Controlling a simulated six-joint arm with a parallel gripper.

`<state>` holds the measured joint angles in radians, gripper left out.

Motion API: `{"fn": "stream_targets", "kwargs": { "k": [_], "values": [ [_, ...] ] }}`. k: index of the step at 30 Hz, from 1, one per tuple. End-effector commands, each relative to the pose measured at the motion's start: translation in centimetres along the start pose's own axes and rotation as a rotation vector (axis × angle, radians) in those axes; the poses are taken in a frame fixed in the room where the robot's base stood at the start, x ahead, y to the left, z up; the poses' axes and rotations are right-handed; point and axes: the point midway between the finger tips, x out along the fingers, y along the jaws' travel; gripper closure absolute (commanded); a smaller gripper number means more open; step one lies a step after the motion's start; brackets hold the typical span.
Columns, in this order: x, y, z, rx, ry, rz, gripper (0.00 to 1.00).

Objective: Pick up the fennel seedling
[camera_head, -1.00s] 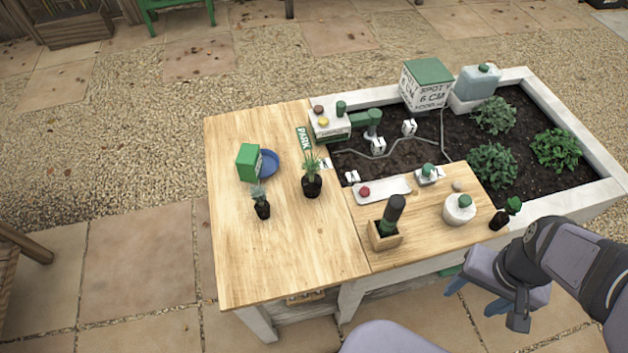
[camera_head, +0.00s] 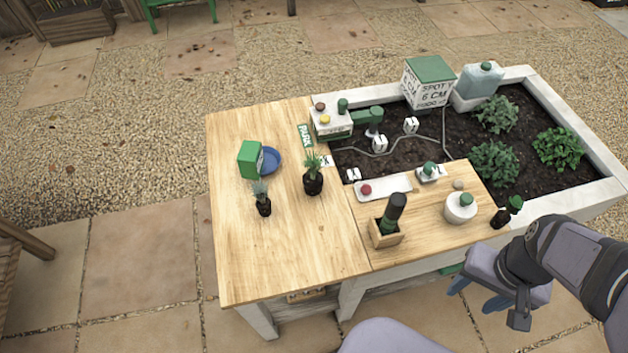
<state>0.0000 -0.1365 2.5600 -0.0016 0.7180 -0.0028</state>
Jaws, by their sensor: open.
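Two seedlings in black pots stand upright on the wooden bench top (camera_head: 290,255). One seedling (camera_head: 312,177) has feathery bright-green leaves and stands right of the bench's middle. The other seedling (camera_head: 262,200) is smaller and grey-green, to its left. A third small dark pot (camera_head: 507,212) with broad green leaves is at the right end of the bench. No label is readable; the feathery look fits fennel best on the first, but I cannot be sure. My gripper (camera_head: 479,294) is open and empty, with blue fingers, at lower right off the bench's front edge, well apart from all the seedlings.
A green box (camera_head: 250,160) and blue dish (camera_head: 270,161) stand at the back left. A wooden pot with a dark-handled tool (camera_head: 388,232), a white jar (camera_head: 460,207) and a white tray (camera_head: 384,188) stand between my gripper and the seedlings. The front-left bench is clear.

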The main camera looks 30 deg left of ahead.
Motion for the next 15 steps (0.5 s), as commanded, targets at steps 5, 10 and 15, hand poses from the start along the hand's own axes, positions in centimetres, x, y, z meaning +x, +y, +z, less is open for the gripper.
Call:
{"fn": "stream_targets", "kwargs": {
  "k": [5, 10, 15],
  "values": [
    [0.00, 0.00, 0.00, 0.000, 0.000, 0.000, 0.65],
    [0.00, -0.01, -0.02, -0.003, -0.001, 0.001, 0.65],
    [0.07, -0.23, -0.71, -0.111, -0.021, 0.036, 0.65]
  ]
}}
